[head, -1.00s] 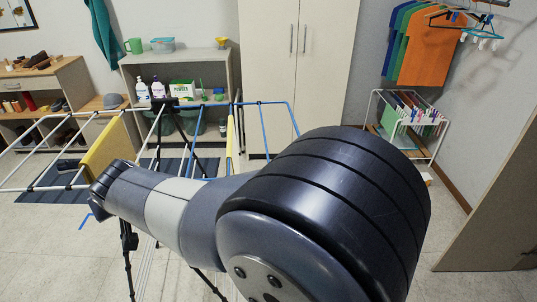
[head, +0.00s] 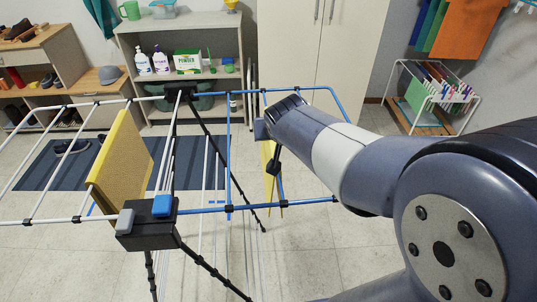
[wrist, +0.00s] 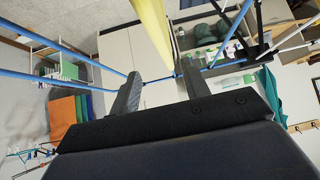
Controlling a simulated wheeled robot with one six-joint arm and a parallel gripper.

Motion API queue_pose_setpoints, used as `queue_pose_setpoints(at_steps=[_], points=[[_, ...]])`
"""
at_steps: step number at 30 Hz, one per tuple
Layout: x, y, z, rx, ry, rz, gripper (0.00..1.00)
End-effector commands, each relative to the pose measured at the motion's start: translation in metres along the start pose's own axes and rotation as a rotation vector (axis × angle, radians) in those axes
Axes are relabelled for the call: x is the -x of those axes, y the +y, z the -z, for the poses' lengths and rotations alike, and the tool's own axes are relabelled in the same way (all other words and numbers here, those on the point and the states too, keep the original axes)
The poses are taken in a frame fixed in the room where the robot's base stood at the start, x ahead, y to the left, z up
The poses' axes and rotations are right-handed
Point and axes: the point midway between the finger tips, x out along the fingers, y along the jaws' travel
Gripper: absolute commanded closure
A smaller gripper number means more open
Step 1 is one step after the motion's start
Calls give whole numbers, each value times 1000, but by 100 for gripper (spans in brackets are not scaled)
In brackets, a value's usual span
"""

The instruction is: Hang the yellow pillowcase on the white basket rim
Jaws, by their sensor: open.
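A yellow cloth (head: 268,165) hangs in a narrow fold on the blue part of the drying rack, partly hidden by my arm in the head view. In the wrist view this yellow cloth (wrist: 152,22) runs down from the top edge, its lower end near my fingertips. My gripper (wrist: 159,70) is open, its two dark fingers apart with nothing clamped. A second, wider yellow cloth (head: 122,160) hangs over the white rails at left.
The folding rack's blue rail (head: 300,207), white rails (head: 60,220) and black legs surround the cloths. A grey shelf (head: 190,30) with bottles and a powder box, and a pale cupboard (head: 310,60), stand behind. Bare floor (head: 350,260) shows in front.

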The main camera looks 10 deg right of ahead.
Motion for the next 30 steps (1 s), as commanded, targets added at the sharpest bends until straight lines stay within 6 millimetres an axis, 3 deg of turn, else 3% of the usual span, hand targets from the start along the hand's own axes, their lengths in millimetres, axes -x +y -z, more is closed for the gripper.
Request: queue_pose_setpoints(at_steps=[6,14,24,30], points=[[-29,0,0,0,-3,-1,56],[-43,0,-1,-1,-2,0,56],[-82,-2,-1,-1,-3,-1,56],[-92,-2,0,-1,-1,0,56]])
